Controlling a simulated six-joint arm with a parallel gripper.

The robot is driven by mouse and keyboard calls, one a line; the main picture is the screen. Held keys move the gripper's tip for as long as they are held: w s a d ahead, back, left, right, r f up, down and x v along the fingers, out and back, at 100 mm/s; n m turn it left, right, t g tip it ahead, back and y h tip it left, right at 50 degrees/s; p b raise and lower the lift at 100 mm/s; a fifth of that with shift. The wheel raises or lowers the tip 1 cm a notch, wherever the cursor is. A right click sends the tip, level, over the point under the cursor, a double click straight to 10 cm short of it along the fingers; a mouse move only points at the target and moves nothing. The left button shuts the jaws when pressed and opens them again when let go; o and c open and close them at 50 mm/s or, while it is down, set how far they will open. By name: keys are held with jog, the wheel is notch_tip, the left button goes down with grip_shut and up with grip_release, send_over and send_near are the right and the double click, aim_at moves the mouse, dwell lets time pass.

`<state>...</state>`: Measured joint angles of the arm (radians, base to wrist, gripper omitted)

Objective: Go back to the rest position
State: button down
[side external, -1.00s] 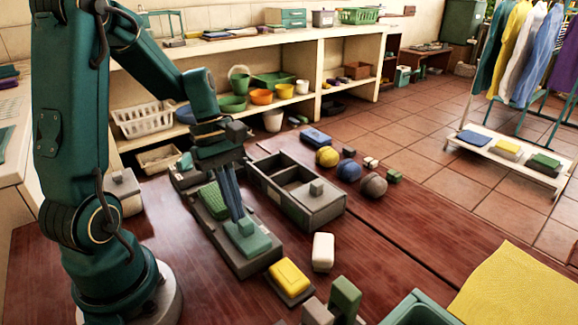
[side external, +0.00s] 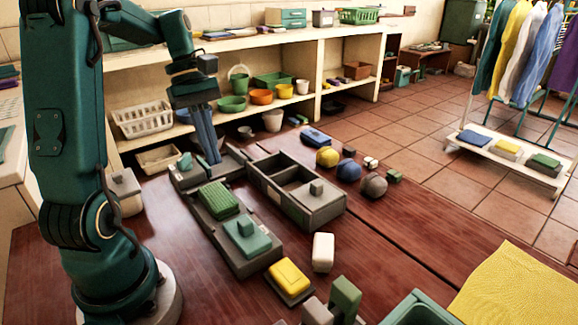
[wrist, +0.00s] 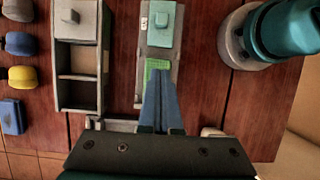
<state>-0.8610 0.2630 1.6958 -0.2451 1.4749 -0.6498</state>
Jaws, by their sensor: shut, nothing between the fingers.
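My gripper (side external: 212,158) is shut and empty, its blue fingers pointing down above the back end of the grey trays in the side view. In the wrist view the closed fingers (wrist: 163,72) reach over the green ribbed block (wrist: 152,68). That green ribbed block (side external: 219,199) and a teal block with a knob (side external: 246,237) lie on a long grey tray (side external: 262,262). The fingers look raised and apart from these things.
A grey compartment box (side external: 318,212) stands right of the tray. A yellow block (side external: 289,276) and a white block (side external: 323,252) sit in front. A lidded jar (side external: 126,190) stands near my base.

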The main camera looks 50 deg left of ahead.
jog(key=shift+a+r, duration=0.2)
jog(key=shift+r, duration=0.3)
jog(key=s+d+r+m+t+y, duration=0.1)
jog(key=d+r+m, duration=0.1)
jog(key=d+m, duration=0.25)
jog(key=s+d+r+m+y, duration=0.1)
jog(key=d+r+m+y, duration=0.15)
jog(key=d, duration=0.35)
jog(key=s+d+f+m+t, duration=0.3)
jog(key=d+f+m+t, duration=0.1)
jog(key=m, duration=0.7)
jog(key=shift+f+t+y, duration=0.25)
jog(key=shift+t+y, duration=0.05)
jog(key=shift+y, duration=0.05)
